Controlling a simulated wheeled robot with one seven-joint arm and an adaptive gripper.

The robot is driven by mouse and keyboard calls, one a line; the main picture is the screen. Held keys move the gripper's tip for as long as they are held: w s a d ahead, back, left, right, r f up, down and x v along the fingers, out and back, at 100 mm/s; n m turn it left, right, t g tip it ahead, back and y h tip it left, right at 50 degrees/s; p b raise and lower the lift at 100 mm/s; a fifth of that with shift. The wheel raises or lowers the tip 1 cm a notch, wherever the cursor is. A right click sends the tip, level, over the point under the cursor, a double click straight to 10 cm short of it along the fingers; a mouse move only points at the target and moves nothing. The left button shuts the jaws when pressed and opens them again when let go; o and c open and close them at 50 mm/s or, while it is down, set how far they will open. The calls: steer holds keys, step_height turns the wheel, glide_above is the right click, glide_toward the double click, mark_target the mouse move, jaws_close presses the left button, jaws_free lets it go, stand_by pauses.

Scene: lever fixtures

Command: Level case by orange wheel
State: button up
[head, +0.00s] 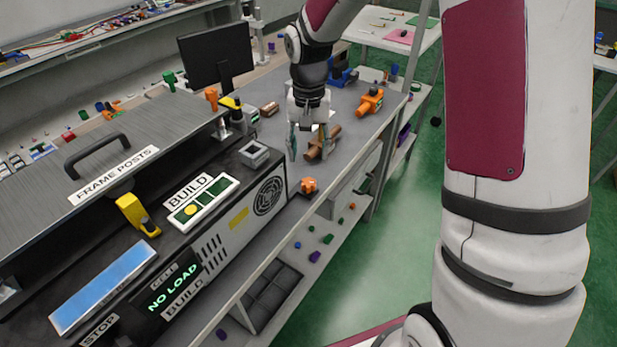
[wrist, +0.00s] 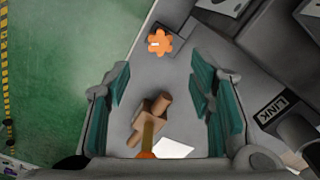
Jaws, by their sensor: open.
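The orange wheel (head: 308,185) is a small knobbed knob at the front right corner of the dark case (head: 235,225), near the bench edge. It shows whole in the wrist view (wrist: 157,43), top centre, beyond my fingertips. My gripper (head: 308,148) points down over the bench, behind the wheel in the head view. Its teal-padded fingers are apart in the wrist view (wrist: 162,85), with nothing held. A brown wooden piece (wrist: 150,122) lies below and between the fingers in that view. The case carries a BUILD panel, a vent and a display reading NO LOAD.
An orange clamp-like tool (head: 370,101) lies at the bench's far right. A dark monitor (head: 218,57) stands behind. A yellow lever (head: 137,214) and a ribbed lid (head: 100,125) with a handle are on the left. Green floor lies right of the bench.

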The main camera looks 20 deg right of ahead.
mark_target(309, 182)
step_height(309, 182, down, 10)
steer(key=shift+f, duration=0.1)
stand_by(0.4)
steer(key=c, duration=1.2)
steer(key=shift+o, duration=0.2)
steer(key=shift+n, duration=0.3)
